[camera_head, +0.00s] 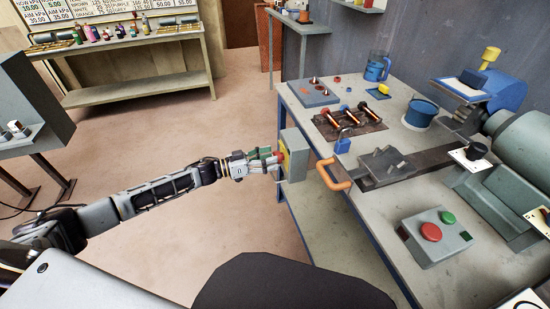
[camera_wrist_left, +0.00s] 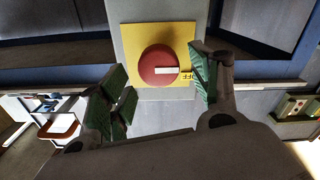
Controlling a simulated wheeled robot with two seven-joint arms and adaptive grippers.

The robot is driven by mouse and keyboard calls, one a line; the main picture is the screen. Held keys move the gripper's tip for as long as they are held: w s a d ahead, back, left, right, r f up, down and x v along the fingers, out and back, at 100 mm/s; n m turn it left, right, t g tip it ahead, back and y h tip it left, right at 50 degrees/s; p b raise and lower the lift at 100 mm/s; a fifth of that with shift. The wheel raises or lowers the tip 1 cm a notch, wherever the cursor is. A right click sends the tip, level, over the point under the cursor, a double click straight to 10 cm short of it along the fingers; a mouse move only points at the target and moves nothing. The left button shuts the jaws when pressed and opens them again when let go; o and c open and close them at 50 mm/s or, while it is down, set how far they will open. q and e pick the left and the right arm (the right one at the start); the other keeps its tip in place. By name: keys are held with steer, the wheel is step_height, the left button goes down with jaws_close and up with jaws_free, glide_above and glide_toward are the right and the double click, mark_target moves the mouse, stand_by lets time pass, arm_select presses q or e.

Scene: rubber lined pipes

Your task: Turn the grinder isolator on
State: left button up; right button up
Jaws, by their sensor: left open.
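The isolator is a grey box (camera_head: 296,155) at the left edge of the workbench, with a yellow plate. In the left wrist view the yellow plate (camera_wrist_left: 128,40) carries a round red knob (camera_wrist_left: 161,66). A white bar on the knob lies level and points right, at the word OFF. My left gripper (camera_head: 272,161) is in front of the box. In the left wrist view its green-padded fingers (camera_wrist_left: 160,90) are open, one on each side of the knob, with gaps visible. I cannot tell how deep the fingertips reach. My right gripper is not in view.
An orange handle (camera_head: 333,174) and a blue padlock (camera_head: 343,142) are close to the right of the box. A control box (camera_head: 435,236) with red and green buttons lies on the bench. The grinder (camera_head: 530,150) stands at the right. The floor left of the bench is clear.

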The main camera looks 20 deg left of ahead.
arm_select(q)
steer(key=shift+w+d, duration=0.3)
steer(key=shift+d, duration=0.15)
steer(key=shift+x, duration=0.75)
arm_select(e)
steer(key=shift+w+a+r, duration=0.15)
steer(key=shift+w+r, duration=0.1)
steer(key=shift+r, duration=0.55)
arm_select(q)
steer(key=c, duration=1)
steer(key=shift+c, duration=0.2)
